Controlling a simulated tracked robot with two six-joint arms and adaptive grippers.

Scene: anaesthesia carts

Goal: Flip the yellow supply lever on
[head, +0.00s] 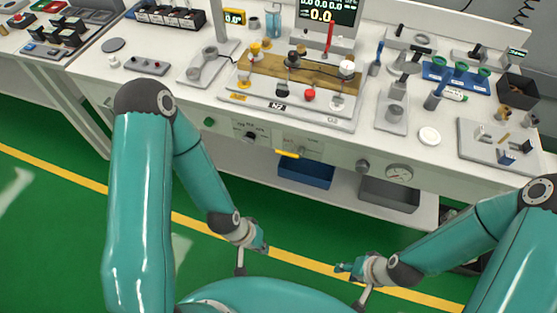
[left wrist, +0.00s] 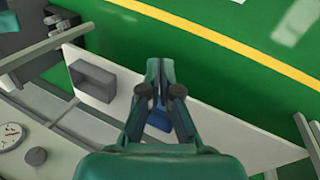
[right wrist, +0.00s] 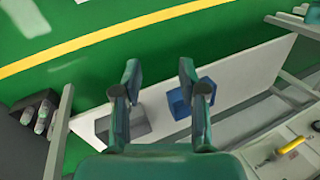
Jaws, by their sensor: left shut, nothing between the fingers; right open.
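The yellow supply lever (head: 287,154) is on the front panel of the cart, lying roughly level and tilted slightly down to the right. It also shows at the lower right of the right wrist view (right wrist: 291,146). My left gripper (head: 264,249) is shut and empty, in front of the cart and below the lever; its fingers meet in the left wrist view (left wrist: 158,67). My right gripper (head: 342,268) is open and empty, low and to the right of the lever; its parted fingers show in the right wrist view (right wrist: 160,72). Neither touches the lever.
On the front panel are a black knob (head: 249,137), a green button (head: 209,121), a grey knob (head: 362,166) and a round gauge (head: 399,173). A blue bin (head: 306,174) and a grey bin (head: 389,194) sit on the shelf below. The floor in front is clear.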

